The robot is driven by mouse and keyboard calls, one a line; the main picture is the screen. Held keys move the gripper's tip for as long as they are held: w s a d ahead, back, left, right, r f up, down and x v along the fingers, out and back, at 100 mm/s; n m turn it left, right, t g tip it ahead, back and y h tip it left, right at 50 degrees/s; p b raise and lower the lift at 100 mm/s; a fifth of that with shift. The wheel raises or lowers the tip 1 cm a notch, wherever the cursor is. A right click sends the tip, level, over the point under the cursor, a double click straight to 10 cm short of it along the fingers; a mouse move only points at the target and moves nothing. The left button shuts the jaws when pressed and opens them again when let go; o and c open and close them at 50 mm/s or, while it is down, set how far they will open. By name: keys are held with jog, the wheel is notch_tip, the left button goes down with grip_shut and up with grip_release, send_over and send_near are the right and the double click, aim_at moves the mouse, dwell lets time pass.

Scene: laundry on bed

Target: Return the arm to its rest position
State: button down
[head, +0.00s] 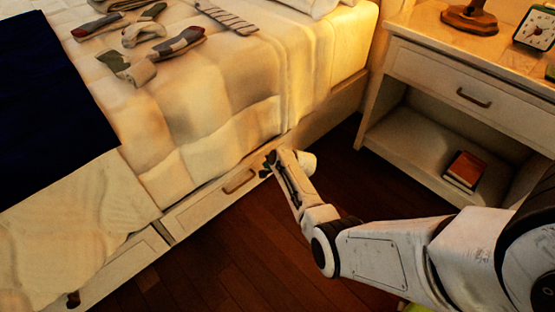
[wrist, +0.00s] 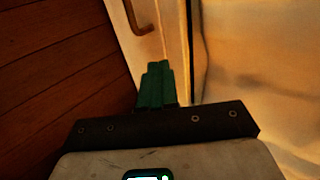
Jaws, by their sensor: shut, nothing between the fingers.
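My gripper (head: 268,164) is at the side of the bed in the head view, low beside the bed frame and close to a drawer handle (head: 240,181). In the wrist view, the green fingers of my gripper (wrist: 157,82) are together with nothing between them. The drawer handle also shows in the wrist view (wrist: 137,20), just beyond the fingertips. My arm reaches in from the lower right of the head view, bent at the elbow. I cannot tell whether the gripper touches the bed frame.
The bed (head: 205,110) fills the left, with several socks (head: 145,30) and a striped cloth (head: 228,17) on it. A nightstand (head: 420,70) at the right holds a clock (head: 537,27), a lamp base (head: 469,17) and a book (head: 465,171). Wooden floor (head: 240,255) lies open between.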

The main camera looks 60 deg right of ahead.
jog(key=p+v, duration=0.3)
jog(key=v, duration=0.3)
jog(key=shift+f, duration=0.15)
jog(key=s+a+r+n+g+y, duration=0.2)
jog(key=s+a+n, duration=0.35)
jog(key=a, duration=0.35)
jog(key=s+a+r+n+g+y, duration=0.1)
jog(key=s+a+r+n+g, duration=0.1)
jog(key=s+a+n, duration=0.45)
jog(key=s+a+r+n+g, duration=0.4)
jog(key=s+a+r+n, duration=0.5)
jog(key=s+a, duration=0.25)
notch_tip(320, 180, up, 28)
jog(key=p, duration=2.7)
jog(key=shift+s+d+f+h+p, duration=0.15)
jog(key=shift+s+h+p, duration=0.15)
jog(key=shift+s+p, duration=0.1)
